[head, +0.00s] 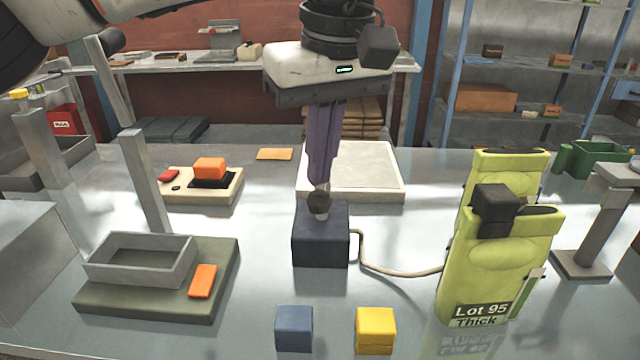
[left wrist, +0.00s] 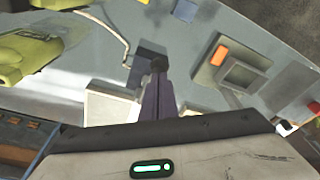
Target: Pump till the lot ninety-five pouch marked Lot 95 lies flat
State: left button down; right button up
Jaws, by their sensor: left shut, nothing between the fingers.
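The yellow-green pouch marked Lot 95 (head: 485,265) stands upright and looks plump at the right of the table in the head view. Its label also reads "Thick". A black block-shaped fitting (head: 492,210) sits at its top. The knob also shows in the left wrist view (left wrist: 159,63). My right gripper is not in view.
A second yellow-green pouch (head: 508,160) stands behind the first. A blue cube (head: 294,328) and a yellow block (head: 375,330) sit in front. A grey tray stand (head: 150,290) is at left, a pale flat tray (head: 385,185) behind the pump.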

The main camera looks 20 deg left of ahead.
aim_at(322, 200)
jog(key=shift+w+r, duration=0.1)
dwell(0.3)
pick_arm(q)
jog(key=shift+f+b, duration=0.4)
jog(key=shift+f, duration=0.3)
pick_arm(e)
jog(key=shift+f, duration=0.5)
pick_arm(q)
jog(key=shift+f, duration=0.15)
jog(key=shift+s+f+b, duration=0.15)
jog(key=shift+f+b, duration=0.8)
jog(key=shift+f, duration=0.5)
jog(key=shift+s+f+b, duration=0.15)
jog(key=shift+f+b, duration=0.75)
jog(key=shift+f, duration=0.5)
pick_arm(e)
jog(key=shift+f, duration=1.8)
pick_arm(q)
jog(key=shift+d, duration=0.1)
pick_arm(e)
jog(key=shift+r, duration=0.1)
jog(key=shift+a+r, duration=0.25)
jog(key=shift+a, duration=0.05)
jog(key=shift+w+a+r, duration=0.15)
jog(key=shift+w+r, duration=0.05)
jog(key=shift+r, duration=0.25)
